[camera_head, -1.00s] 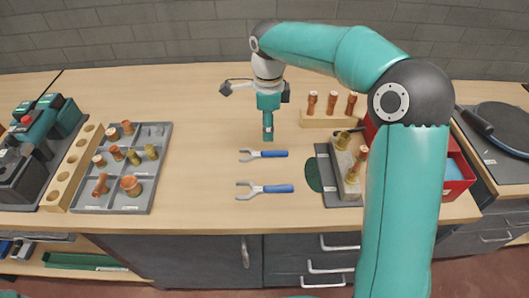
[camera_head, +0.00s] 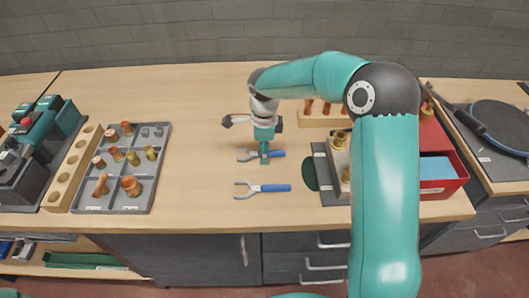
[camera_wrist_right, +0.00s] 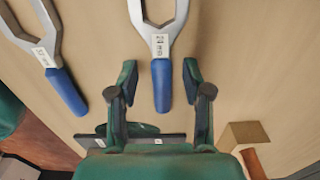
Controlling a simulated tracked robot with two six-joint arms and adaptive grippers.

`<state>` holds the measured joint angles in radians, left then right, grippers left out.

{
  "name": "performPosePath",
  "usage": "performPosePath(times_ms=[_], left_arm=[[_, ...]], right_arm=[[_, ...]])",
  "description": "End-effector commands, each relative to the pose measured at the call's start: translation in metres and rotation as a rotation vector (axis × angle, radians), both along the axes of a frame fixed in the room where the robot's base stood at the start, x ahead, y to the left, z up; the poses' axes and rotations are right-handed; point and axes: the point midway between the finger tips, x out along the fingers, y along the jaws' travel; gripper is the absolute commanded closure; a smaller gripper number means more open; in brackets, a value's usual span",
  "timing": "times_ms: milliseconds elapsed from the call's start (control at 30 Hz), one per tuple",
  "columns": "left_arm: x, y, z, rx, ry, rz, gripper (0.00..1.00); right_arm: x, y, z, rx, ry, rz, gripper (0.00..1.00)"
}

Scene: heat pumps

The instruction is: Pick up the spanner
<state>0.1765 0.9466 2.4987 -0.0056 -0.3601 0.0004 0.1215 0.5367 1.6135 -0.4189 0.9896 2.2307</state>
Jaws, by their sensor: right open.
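Two grey open-ended spanners with blue handles lie on the wooden bench. The far spanner (camera_head: 278,154) is partly hidden by my right gripper (camera_head: 264,157), which points down over it. The near spanner (camera_head: 273,188) lies in front of it, uncovered. In the right wrist view, my right gripper (camera_wrist_right: 159,72) is open, with one finger on each side of a spanner's blue handle (camera_wrist_right: 161,88). The jaws are not closed on it. The other spanner (camera_wrist_right: 66,88) lies to the left there. My left gripper is not in view.
A grey tray (camera_head: 163,178) with copper and brass fittings is at left, beside a wooden holed block (camera_head: 72,170). At right are a wooden rack (camera_head: 312,119) of fittings and a red bin (camera_head: 450,186).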

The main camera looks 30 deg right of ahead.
Motion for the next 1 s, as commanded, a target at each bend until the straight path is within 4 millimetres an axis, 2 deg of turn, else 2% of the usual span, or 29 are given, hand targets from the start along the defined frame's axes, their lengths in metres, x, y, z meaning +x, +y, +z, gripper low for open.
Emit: performPosePath(times_ms=[67,367,800,1000], left_arm=[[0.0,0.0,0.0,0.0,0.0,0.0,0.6],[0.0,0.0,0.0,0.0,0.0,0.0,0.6],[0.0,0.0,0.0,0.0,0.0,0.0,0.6],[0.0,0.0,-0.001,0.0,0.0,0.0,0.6]], right_arm=[[0.0,0.0,0.0,0.0,0.0,0.0,0.51],[0.0,0.0,0.0,-0.001,-0.001,0.001,0.99],[0.001,0.0,0.002,0.0,-0.002,0.001,1.0],[0.001,0.0,0.011,-0.001,-0.004,0.001,1.0]])
